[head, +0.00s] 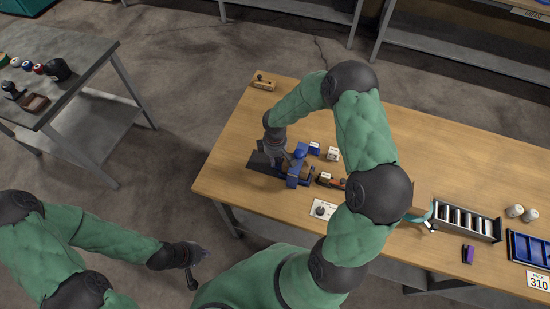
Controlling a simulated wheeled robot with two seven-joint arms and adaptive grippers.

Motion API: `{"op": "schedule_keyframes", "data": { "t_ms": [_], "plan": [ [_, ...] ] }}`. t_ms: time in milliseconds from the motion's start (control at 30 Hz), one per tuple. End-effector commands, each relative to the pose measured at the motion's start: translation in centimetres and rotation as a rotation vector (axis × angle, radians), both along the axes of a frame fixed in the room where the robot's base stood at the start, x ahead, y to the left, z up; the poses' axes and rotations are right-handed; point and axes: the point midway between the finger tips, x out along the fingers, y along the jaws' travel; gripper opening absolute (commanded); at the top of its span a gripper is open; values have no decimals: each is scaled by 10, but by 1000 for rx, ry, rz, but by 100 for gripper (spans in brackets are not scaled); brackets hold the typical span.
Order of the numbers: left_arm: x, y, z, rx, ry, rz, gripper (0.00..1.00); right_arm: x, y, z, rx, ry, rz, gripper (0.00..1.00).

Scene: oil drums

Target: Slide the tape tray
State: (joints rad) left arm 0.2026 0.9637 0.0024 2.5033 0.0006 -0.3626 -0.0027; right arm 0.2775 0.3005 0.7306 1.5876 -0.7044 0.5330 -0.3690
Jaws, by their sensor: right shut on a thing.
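A dark, low tray-like thing (263,164) with an upright blue part (299,166) lies near the left end of the wooden table (225,170); I take it to be the tape tray, but it is small and partly covered. My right gripper (275,156) points down onto it and is shut on it. The fingers hide the spot of contact. My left gripper (197,268) hangs off the table over the floor at lower left; its fingers are too small and dark to read.
Small blue and white boxes (333,154), an orange-black tool (331,181) and a white plate with a black knob (322,210) lie close by. A wooden block (264,82) sits at the far edge. A slotted metal rack (466,220) and blue tray (527,248) stand right.

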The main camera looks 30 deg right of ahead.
Motion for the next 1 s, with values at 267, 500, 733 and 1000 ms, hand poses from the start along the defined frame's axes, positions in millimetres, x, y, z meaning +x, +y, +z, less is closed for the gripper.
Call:
{"op": "schedule_keyframes", "data": {
  "t_ms": [267, 500, 733, 1000],
  "plan": [
    [0, 0, -15, 0, 0, 0, 0, 43, 36, -4, -2, -1, 7, 0],
    [0, 0, -29, 0, 0, 0, 0, 88, 74, -3, -2, -1, 4, 0],
    [0, 0, -32, 0, 0, 0, 0, 102, 87, -1, 0, 1, 1, 0],
    [0, 0, -31, 0, 0, 0, 0, 103, 88, 0, 2, -2, 1, 0]
  ]
}}
